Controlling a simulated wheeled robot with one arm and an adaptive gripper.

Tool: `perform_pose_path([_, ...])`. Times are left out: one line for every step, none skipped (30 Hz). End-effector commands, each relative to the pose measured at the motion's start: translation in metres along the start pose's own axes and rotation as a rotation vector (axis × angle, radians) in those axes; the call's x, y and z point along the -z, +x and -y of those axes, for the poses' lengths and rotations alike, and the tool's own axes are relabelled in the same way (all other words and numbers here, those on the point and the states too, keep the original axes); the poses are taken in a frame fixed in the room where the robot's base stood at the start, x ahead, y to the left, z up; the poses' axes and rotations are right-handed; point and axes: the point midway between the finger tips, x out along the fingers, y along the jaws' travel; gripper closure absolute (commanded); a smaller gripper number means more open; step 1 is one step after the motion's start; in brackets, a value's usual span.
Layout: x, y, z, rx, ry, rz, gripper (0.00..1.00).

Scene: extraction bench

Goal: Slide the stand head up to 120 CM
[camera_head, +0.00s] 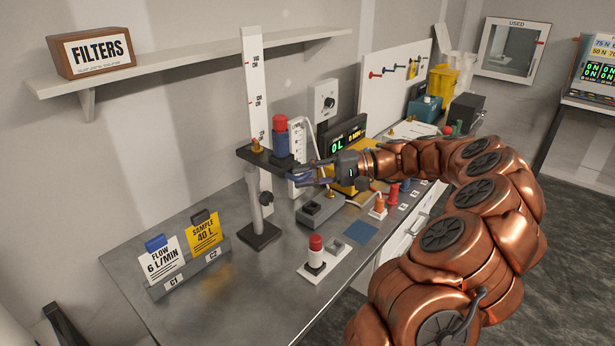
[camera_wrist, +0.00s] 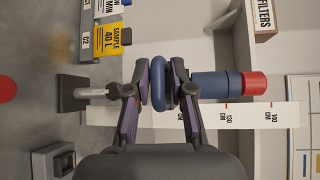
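My gripper (camera_head: 303,173) is at the plate's right side. In the wrist view, my gripper's fingers (camera_wrist: 160,85) press both sides of a blue round grip (camera_wrist: 160,68). The fingers hide part of the scale and plate.
A card holder (camera_head: 190,268) with FLOW and SAMPLE cards stands left of the stand. A grey box (camera_head: 320,209) and a red-capped switch block (camera_head: 316,254) stand right of it. A wall shelf (camera_head: 190,65) with a FILTERS box is above. The bench front is clear.

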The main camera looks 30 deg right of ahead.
Motion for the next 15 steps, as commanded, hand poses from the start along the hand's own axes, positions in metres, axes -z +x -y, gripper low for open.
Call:
perform_pose_path([0.0001, -0.0002, -0.0001, 0.0, 0.0, 0.0, 0.69])
perform_pose_path([0.0001, -0.0002, -0.0002, 0.0, 0.0, -0.001, 0.66])
perform_pose_path([0.0001, -0.0003, -0.0003, 0.0, 0.0, -0.001, 0.62])
perform_pose_path([0.0001, -0.0004, -0.0004, 0.0, 0.0, -0.001, 0.61])
perform_pose_path([0.0002, -0.0005, -0.0004, -0.001, 0.0, -0.001, 0.61])
perform_pose_path([0.0002, -0.0005, -0.0005, -0.001, 0.0, -0.001, 0.61])
perform_pose_path([0.0003, -0.0006, -0.0006, -0.001, 0.0, -0.001, 0.61])
perform_pose_path([0.0002, -0.0006, -0.0006, -0.001, 0.0, -0.001, 0.61])
perform_pose_path([0.0003, -0.0006, -0.0006, -0.001, 0.0, -0.001, 0.61])
perform_pose_path([0.0003, -0.0007, -0.0006, -0.001, 0.0, -0.002, 0.61])
perform_pose_path([0.0003, -0.0007, -0.0006, -0.001, 0.0, -0.002, 0.61])
perform_pose_path([0.0003, -0.0008, -0.0007, -0.001, 0.0, -0.002, 0.61])
perform_pose_path([0.0004, -0.0011, -0.0008, -0.001, 0.0, -0.002, 0.61])
perform_pose_path([0.0004, -0.0016, -0.0007, -0.001, 0.0, -0.002, 0.61])
perform_pose_path([0.0005, -0.0027, -0.0007, -0.001, 0.0, -0.002, 0.61])
